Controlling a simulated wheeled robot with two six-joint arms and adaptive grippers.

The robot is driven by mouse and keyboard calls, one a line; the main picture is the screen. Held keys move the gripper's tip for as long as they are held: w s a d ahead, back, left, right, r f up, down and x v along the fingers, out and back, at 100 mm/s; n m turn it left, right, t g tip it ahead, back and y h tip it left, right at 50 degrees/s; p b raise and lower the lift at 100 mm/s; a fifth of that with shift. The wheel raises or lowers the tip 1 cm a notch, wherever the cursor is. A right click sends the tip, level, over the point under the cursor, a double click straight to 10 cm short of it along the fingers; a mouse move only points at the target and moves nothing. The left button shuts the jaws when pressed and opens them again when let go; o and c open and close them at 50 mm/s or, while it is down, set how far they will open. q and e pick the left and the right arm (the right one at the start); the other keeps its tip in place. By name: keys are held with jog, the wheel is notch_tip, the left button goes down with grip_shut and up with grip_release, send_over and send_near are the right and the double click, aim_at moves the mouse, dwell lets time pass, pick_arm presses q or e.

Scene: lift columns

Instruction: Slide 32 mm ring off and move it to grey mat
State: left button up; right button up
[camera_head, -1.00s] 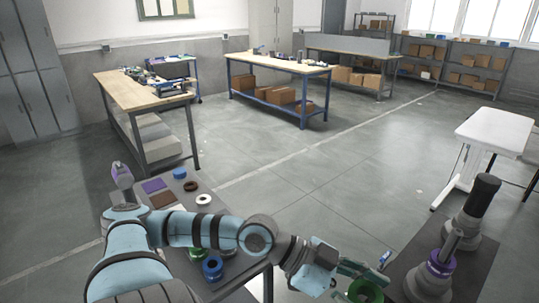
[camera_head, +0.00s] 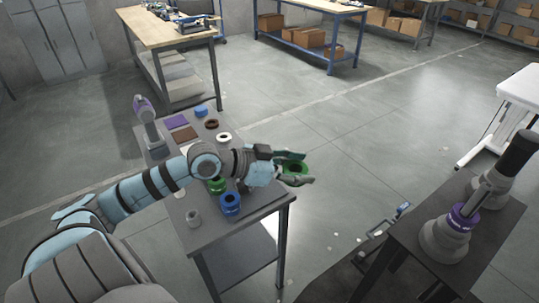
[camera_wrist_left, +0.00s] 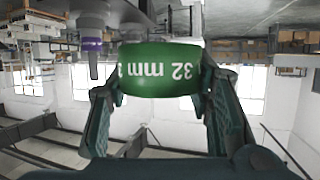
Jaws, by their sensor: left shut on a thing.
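The green ring (camera_head: 295,169) is held in my left gripper (camera_head: 291,167), off to the right of the dark left table (camera_head: 244,233) and above the floor. In the left wrist view the ring (camera_wrist_left: 160,72) shows the marking "32 mm", upside down, between the two fingers (camera_wrist_left: 155,80), which are shut on it. The ring is clear of any post. I cannot make out a grey mat against the dark table. My right gripper is not in view.
A stand with a purple ring (camera_head: 461,217) occupies the right table (camera_head: 405,229). Open floor separates the tables.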

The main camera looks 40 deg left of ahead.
pick_arm(q)
jog(key=w+a+f+n+t+y+b, duration=0.1)
jog(key=w+a+f+n+y+b, duration=0.1)
jog(key=w+a+f+n+y, duration=0.4)
jog(key=w+a+f+n+t+y+b, duration=0.1)
jog(key=w+a+f+n+y+b, duration=0.2)
jog(key=a+f, duration=0.5)
jog(key=shift+m, duration=0.6)
jog(key=f+b, duration=0.4)
jog(key=w+a+f+b, duration=0.1)
jog(key=f+b, duration=0.1)
jog(key=shift+f, duration=0.15)
jog(key=shift+s+f, duration=0.1)
jog(key=shift+f, duration=0.25)
